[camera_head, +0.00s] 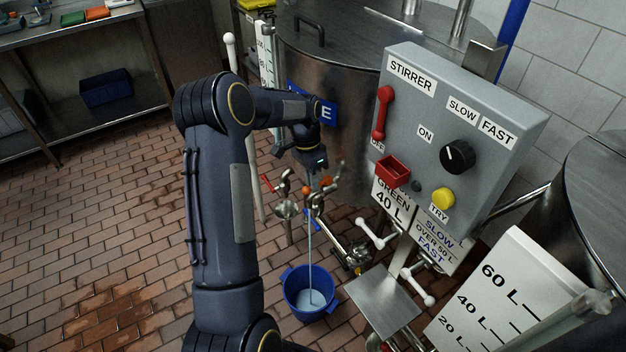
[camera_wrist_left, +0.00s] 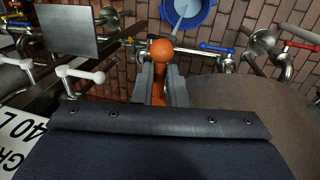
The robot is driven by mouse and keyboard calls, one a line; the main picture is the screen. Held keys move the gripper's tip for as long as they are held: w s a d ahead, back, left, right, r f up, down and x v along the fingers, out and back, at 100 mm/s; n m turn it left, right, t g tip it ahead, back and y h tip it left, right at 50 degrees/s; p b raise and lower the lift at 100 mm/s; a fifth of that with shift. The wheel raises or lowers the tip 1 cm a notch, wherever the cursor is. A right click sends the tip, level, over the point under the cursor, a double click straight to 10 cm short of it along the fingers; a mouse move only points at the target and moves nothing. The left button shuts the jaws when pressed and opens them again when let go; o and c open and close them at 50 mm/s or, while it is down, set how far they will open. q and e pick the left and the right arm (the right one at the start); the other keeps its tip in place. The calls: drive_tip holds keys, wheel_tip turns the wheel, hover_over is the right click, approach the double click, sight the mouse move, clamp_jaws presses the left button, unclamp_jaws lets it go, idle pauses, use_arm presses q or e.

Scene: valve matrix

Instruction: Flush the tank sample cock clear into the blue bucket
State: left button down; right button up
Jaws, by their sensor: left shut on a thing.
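The blue bucket (camera_head: 291,298) stands on the brick floor below the valves, with pale liquid in it. A thin stream of liquid (camera_head: 309,250) falls from the sample cock area into the bucket. The bucket also shows at the top of the left wrist view (camera_wrist_left: 208,16), partly cut off. An orange lever with a ball end (camera_wrist_left: 161,51) stands between my left gripper's fingers. My left gripper (camera_head: 315,184) is shut on that lever; it also shows in the left wrist view (camera_wrist_left: 158,82). The cock's spout is mostly hidden behind the gripper. My right gripper is out of view.
A grey stirrer control box (camera_head: 470,105) is close on the right. White-knobbed levers (camera_head: 372,235) and a metal plate (camera_head: 380,305) are right of the bucket. Open floor lies left.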

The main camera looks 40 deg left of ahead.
use_arm(q)
drive_tip(key=shift+a, duration=0.1)
idle(0.3)
drive_tip(key=c, duration=1.5)
unclamp_jaws()
drive_tip(key=shift+o, duration=0.2)
wheel_tip(320, 180, up, 8)
drive_tip(key=a, duration=0.1)
drive_tip(key=shift+w+a+f, duration=0.15)
drive_tip(key=shift+w, duration=0.2)
